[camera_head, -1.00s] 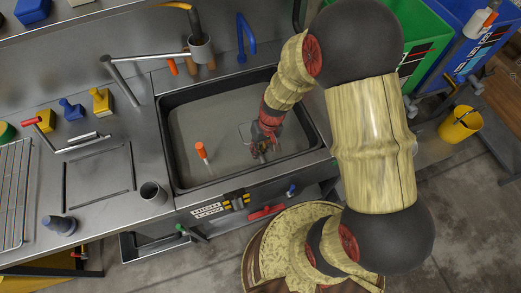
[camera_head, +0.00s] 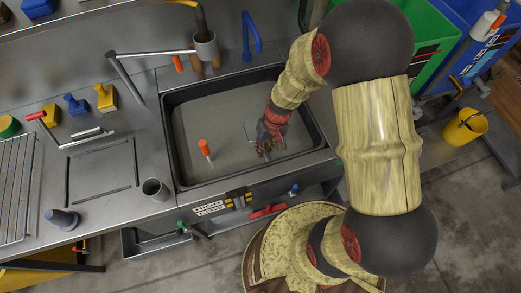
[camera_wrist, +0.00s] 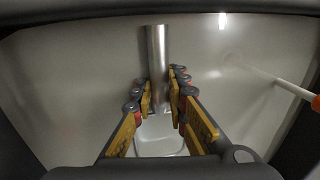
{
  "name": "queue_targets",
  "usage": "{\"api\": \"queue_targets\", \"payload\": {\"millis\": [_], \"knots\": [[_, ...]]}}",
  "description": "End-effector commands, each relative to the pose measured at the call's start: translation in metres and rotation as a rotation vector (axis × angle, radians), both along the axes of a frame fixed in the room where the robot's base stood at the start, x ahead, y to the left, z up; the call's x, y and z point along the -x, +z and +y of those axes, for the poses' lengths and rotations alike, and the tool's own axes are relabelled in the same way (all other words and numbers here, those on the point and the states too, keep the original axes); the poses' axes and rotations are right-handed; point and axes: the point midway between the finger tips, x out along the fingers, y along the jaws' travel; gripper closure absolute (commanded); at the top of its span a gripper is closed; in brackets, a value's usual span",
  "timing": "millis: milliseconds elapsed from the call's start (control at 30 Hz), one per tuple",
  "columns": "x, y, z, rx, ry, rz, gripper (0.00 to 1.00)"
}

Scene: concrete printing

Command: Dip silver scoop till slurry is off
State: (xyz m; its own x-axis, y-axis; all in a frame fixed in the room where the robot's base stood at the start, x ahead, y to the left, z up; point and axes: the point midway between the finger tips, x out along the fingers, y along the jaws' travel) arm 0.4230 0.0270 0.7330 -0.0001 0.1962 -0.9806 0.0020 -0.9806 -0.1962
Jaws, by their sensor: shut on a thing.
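My gripper (camera_head: 266,146) is shut on the silver scoop and is low over the right part of the sink basin (camera_head: 178,165). In the wrist view, the scoop's shiny round handle (camera_wrist: 157,55) runs between the fingers of my gripper (camera_wrist: 162,105), and its pale, square-edged pan (camera_wrist: 160,138) shows beyond them. In the head view, a thin grey outline of the scoop (camera_head: 252,130) shows beside the fingers. The basin holds murky grey liquid (camera_head: 215,115). I cannot tell how deep the scoop is in it, or whether slurry is on the metal.
An orange-handled tool (camera_head: 204,147) stands tilted in the basin's liquid, left of my gripper. A yellow bucket (camera_head: 463,127) is at the right.

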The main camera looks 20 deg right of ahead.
Motion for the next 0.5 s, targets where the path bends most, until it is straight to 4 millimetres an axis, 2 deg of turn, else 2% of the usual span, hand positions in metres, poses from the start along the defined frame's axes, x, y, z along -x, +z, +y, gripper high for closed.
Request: {"api": "queue_targets", "payload": {"millis": [267, 500], "knots": [[0.0030, -0.0011, -0.0013, -0.001, 0.002, 0.007, 1.00], [0.0031, -0.0009, 0.0062, -0.001, 0.004, 0.007, 1.00]]}}
